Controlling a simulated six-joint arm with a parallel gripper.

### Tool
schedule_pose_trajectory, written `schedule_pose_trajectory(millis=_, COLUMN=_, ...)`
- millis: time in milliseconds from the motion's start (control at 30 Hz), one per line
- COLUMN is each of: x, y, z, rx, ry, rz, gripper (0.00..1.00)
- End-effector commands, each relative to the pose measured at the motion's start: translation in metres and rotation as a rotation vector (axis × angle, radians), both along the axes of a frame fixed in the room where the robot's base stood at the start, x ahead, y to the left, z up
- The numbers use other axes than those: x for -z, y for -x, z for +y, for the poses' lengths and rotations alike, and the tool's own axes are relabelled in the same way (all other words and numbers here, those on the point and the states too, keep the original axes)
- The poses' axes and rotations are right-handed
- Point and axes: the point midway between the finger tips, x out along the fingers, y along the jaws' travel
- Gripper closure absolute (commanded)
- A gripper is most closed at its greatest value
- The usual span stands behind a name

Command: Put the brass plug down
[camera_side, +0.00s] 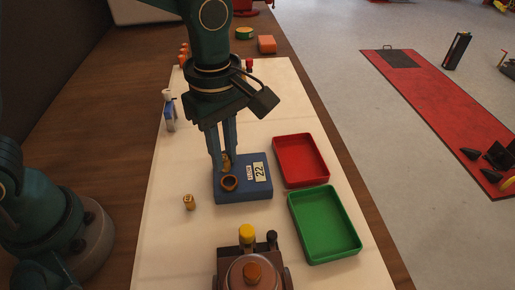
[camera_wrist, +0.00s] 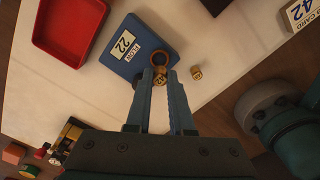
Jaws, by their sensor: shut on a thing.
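My gripper (camera_side: 222,168) is shut on a brass plug (camera_side: 227,160). In the wrist view the plug (camera_wrist: 160,80) shows between the two fingertips (camera_wrist: 161,72). Below it is a blue block (camera_side: 259,188) with a label reading 22 and a round copper-brown ring (camera_side: 229,184) on its top. The ring also shows in the wrist view (camera_wrist: 158,57), just beyond the plug. The plug appears above and slightly behind the ring; whether it touches the block is unclear. A second small brass piece (camera_side: 189,203) stands on the pale tabletop left of the block.
A red tray (camera_side: 301,178) and a green tray (camera_side: 357,246), both empty, lie right of the block. A machine with a yellow knob (camera_side: 247,233) stands at the front. A blue-and-white item (camera_side: 170,112) is at the back left. The pale tabletop (camera_side: 178,245) has free room at the front left.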

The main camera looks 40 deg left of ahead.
Motion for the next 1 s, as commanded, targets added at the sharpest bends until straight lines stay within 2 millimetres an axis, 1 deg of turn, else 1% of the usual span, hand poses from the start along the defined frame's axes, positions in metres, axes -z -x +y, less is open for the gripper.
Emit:
schedule_pose_trajectory(millis=100, x=0.006, y=0.0, z=-0.004, rx=0.0, ry=0.0, rz=0.001, gripper=1.0)
schedule_pose_trajectory(millis=333, x=0.035, y=0.0, z=-0.004, rx=0.0, ry=0.001, rz=0.002, gripper=1.0)
schedule_pose_trajectory(millis=800, x=0.043, y=0.0, z=-0.004, rx=0.0, ry=0.001, rz=0.0, gripper=1.0)
schedule_pose_trajectory(millis=833, x=0.043, y=0.0, z=-0.004, rx=0.0, ry=0.001, rz=-0.001, gripper=0.72)
schedule_pose_trajectory(millis=900, x=0.042, y=0.0, z=-0.004, rx=0.0, ry=0.001, rz=-0.001, gripper=0.49)
schedule_pose_trajectory(millis=1000, x=0.042, y=0.0, z=-0.004, rx=0.0, ry=0.001, rz=-0.002, gripper=0.49)
